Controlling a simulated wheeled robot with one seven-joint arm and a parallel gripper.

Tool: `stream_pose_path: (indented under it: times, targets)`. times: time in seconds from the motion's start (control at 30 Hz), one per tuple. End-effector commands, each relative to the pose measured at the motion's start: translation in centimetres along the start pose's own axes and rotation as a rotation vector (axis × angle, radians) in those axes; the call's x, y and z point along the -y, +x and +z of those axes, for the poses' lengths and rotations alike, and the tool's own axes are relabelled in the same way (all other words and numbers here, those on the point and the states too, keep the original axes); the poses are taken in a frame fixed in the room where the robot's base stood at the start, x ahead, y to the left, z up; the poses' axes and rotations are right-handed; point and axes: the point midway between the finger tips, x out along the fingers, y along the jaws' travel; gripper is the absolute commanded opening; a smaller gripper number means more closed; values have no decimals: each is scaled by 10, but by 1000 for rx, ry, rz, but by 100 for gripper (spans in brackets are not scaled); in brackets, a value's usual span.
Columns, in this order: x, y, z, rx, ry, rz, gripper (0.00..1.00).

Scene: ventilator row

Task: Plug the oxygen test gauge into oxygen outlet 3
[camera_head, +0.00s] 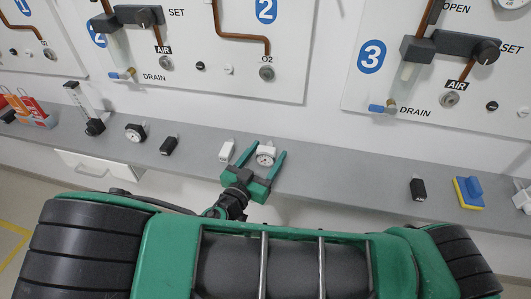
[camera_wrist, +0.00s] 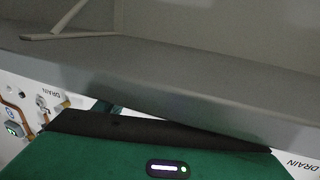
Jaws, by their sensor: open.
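A white gauge (camera_head: 265,155) with a round dial lies on the grey shelf, below panel 2. My gripper (camera_head: 263,154) is open, its two green fingers on either side of this gauge. I cannot tell whether they touch it. A second gauge (camera_head: 135,132), with a dark body, lies farther left on the shelf. Panel 3 (camera_head: 372,90) is on the wall at the right, with its AIR outlet (camera_head: 450,99). No outlet marked O2 shows on panel 3, which is cut off at the right edge. The wrist view shows no gauge.
On the grey shelf (camera_head: 340,172) are a white block (camera_head: 227,151) close left of my gripper, black blocks (camera_head: 169,145) (camera_head: 418,188), and a blue and yellow item (camera_head: 469,192). The shelf is clear between my gripper and the right black block. Panel 2 (camera_head: 285,85) has an O2 outlet (camera_head: 267,74).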

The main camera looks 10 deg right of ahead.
Motion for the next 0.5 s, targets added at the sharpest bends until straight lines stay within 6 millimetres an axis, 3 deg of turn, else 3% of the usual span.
stream_pose_path:
  times: [0.07,0.1,0.3,0.5]
  targets:
    - [0,0,0,0,0,0,62]
    - [0,0,0,0,0,0,58]
    - [0,0,0,0,0,1,12]
    - [0,0,-2,0,0,1,12]
